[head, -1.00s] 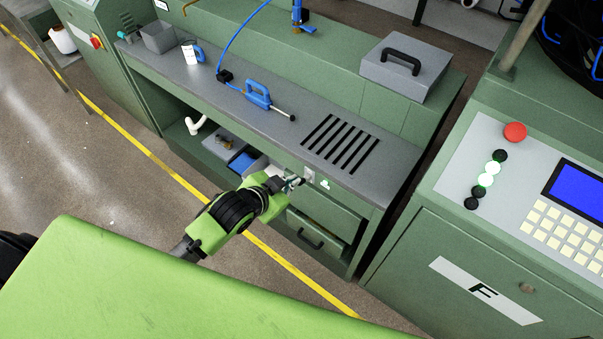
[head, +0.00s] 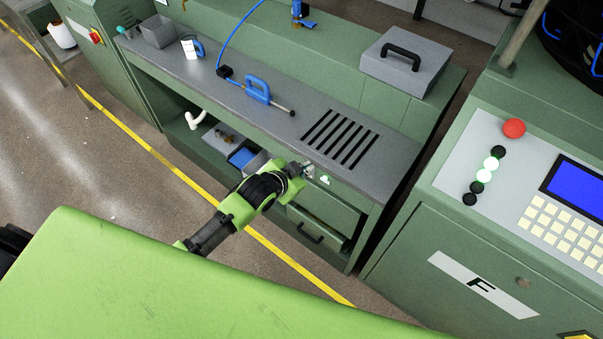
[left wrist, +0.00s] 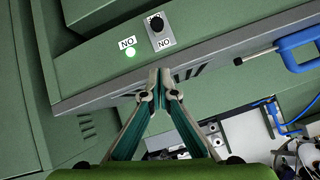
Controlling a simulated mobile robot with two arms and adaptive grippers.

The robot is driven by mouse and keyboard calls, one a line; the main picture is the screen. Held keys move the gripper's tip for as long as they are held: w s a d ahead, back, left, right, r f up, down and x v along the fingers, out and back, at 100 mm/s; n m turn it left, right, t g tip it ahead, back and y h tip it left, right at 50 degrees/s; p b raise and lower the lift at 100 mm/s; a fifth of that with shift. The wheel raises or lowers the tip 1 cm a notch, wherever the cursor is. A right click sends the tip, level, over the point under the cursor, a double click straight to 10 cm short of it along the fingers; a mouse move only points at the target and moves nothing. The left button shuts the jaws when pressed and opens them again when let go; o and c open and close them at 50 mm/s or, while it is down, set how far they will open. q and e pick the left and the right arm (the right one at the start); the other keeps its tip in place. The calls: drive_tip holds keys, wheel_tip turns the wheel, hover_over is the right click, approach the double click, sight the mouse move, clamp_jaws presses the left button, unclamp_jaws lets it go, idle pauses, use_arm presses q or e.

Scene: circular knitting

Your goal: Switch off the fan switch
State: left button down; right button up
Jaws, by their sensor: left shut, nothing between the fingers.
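The fan switch (left wrist: 163,36) is a small grey plate with a black knob on the bench's green front panel. The wrist picture is rotated, so its ON label appears inverted. Beside it a round lamp (left wrist: 130,52) glows green; it also shows in the head view (head: 326,180). My left gripper (left wrist: 161,76) is shut and empty, its fingertips together and pointing towards the panel, below the switch plate in the wrist view. In the head view my left gripper (head: 299,170) is right at the switch and partly hides it; contact cannot be told. My right gripper is not in view.
The slotted worktop (head: 400,165) lies above the panel, with a blue-handled tool (head: 258,89) on it. A drawer (head: 318,225) and an open shelf with a blue bin (head: 242,157) are below. A control panel (head: 462,150) stands right.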

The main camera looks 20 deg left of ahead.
use_arm(q)
drive_tip(key=shift+w+a+f+p, duration=0.1)
drive_tip(key=shift+a+f+p, duration=0.2)
drive_tip(key=shift+f, duration=0.85)
drive_tip(key=shift+w+a+f+p, duration=0.1)
drive_tip(key=shift+a+f, duration=0.3)
drive_tip(key=shift+f, duration=0.75)
drive_tip(key=shift+s, duration=0.1)
drive_tip(key=shift+s+f+t+b, duration=0.1)
drive_tip(key=shift+f+t+b, duration=0.15)
drive_tip(key=shift+b, duration=0.5)
